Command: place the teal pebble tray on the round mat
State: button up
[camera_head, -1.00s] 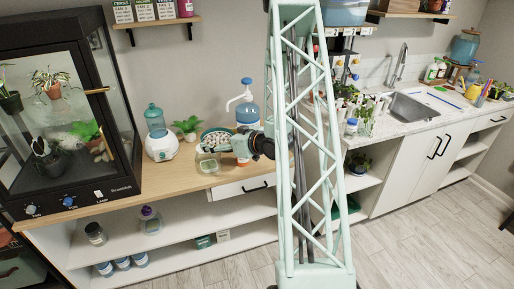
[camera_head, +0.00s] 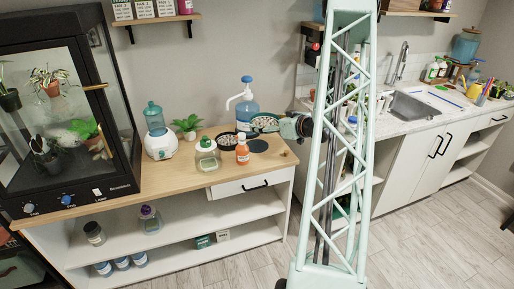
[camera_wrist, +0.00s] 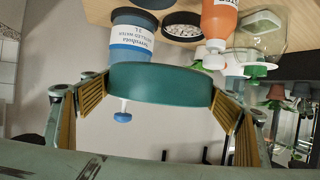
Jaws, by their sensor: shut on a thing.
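My gripper (camera_wrist: 160,100) is shut on the teal pebble tray (camera_wrist: 160,84), with its yellow-padded fingers on either side of the tray's wall. In the head view the tray (camera_head: 265,128) is held in the air in front of the blue-capped water bottle, with pale pebbles inside, and my gripper (camera_head: 284,126) comes from the right. The dark round mat (camera_head: 258,146) lies bare on the wooden counter, below the tray in the picture. The mat's edge also shows at the top of the wrist view (camera_wrist: 152,3).
A black tray of white pebbles (camera_head: 222,141) is left of the mat. An orange bottle (camera_head: 242,152) stands just in front, close to the mat's left side. A clear green-capped bottle (camera_head: 207,158) and a water bottle (camera_head: 246,108) stand nearby.

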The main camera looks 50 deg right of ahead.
jog(key=d, duration=0.2)
jog(key=d+f, duration=0.1)
jog(key=shift+s+d+b, duration=0.1)
jog(key=shift+s+b, duration=0.2)
jog(key=w+d+f+b, duration=0.2)
jog(key=w+d+f, duration=0.1)
jog(key=w+f, duration=0.4)
jog(key=shift+w+f+y+b, duration=0.3)
jog(key=shift+w+f, duration=0.05)
jog(key=shift+w, duration=0.9)
jog(key=shift+f, duration=0.1)
jog(key=b, duration=0.1)
send_over(258, 147)
jog(key=shift+w+f, duration=0.1)
jog(key=shift+f, duration=2.9)
jog(key=shift+f+b, duration=0.65)
jog(key=shift+f, duration=1.25)
jog(key=shift+f, duration=0.15)
jog(key=o, duration=0.8)
jog(key=shift+o, duration=0.2)
